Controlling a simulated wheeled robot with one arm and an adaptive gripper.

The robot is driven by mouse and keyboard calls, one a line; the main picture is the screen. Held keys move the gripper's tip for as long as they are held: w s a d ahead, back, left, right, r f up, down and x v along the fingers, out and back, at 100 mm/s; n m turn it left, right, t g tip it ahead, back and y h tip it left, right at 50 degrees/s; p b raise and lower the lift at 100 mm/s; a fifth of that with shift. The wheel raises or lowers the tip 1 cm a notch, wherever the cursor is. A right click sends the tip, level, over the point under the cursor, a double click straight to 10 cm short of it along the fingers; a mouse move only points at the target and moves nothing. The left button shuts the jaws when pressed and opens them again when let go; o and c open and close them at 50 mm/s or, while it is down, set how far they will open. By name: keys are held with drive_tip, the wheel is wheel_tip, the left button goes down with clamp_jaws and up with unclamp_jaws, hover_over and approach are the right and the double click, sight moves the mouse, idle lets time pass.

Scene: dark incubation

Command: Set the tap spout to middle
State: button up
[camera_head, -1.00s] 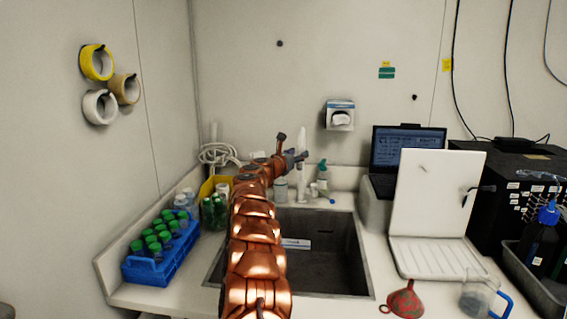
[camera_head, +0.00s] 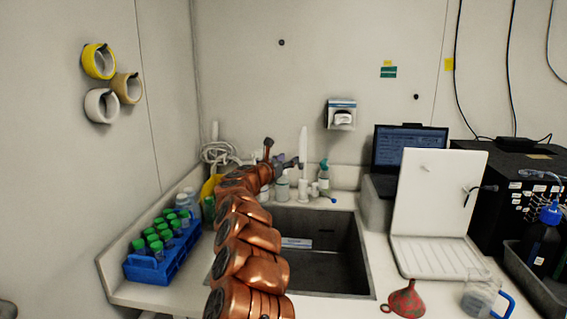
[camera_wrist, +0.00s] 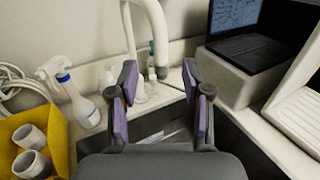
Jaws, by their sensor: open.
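The white tap (camera_head: 303,150) stands behind the sink (camera_head: 340,245), its spout rising as an upright pale shape in the head view. In the wrist view the curved spout (camera_wrist: 155,25) comes down from the top edge, its lower end beyond and between my fingertips. My gripper (camera_wrist: 159,70) is open and empty, its purple-padded fingers on either side of that end in the picture. No contact shows, and the depth gap is hard to judge. In the head view my gripper (camera_head: 275,153) is left of the tap, partly hidden by my arm.
A white spray bottle (camera_wrist: 68,90) and a yellow bin (camera_wrist: 58,135) stand left of my gripper. A teal-capped bottle (camera_head: 323,175) stands near the tap. A laptop (camera_head: 408,150) and white drying rack (camera_head: 437,210) are at right. A blue tube rack (camera_head: 150,268) is at left.

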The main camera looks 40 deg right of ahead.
drive_tip(key=shift+v, duration=1.1)
